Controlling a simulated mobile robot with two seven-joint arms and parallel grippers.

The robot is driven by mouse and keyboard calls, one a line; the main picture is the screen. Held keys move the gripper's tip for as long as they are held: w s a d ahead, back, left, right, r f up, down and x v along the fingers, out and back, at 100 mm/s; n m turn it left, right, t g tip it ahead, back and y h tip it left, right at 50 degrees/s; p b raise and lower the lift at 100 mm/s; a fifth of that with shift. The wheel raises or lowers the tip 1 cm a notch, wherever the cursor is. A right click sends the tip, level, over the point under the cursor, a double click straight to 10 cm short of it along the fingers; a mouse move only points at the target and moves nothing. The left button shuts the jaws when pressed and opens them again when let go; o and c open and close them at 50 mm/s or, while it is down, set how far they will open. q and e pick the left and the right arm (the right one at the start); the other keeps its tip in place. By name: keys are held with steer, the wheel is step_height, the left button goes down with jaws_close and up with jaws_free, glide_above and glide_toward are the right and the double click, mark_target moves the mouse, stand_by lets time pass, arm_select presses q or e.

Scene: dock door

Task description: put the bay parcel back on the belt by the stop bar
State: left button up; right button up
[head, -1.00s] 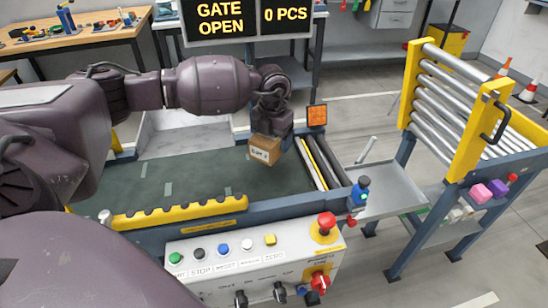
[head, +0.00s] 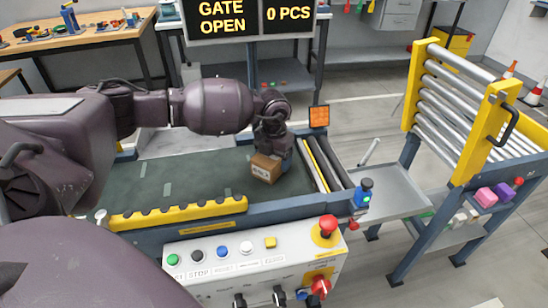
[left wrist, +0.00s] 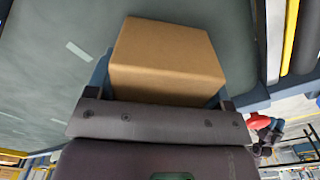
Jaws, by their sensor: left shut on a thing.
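The bay parcel is a small brown cardboard box (head: 265,169) with a white label on its near face. It also fills the upper middle of the left wrist view (left wrist: 168,56). My left gripper (head: 275,152) reaches down from above and is shut on the box. The box is at or just above the dark green belt (head: 200,180); I cannot tell whether it touches. The yellow stop bar (head: 315,165) lies across the belt's right end, just right of the box. My right gripper is not in view.
A control panel (head: 255,258) with coloured buttons stands in front of the belt. A yellow notched rail (head: 178,212) runs along its near edge. Rollers, a grey tray (head: 390,190) and a raised yellow roller gate (head: 455,110) are to the right. The belt's left part is clear.

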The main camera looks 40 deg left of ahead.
arm_select(q)
steer(key=o, duration=1.1)
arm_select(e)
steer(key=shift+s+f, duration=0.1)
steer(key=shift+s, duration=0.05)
arm_select(q)
steer(key=shift+r, duration=0.2)
step_height(320, 180, up, 11)
steer(key=shift+f+p, duration=0.15)
steer(key=shift+p, duration=0.8)
steer(key=shift+r, duration=0.6)
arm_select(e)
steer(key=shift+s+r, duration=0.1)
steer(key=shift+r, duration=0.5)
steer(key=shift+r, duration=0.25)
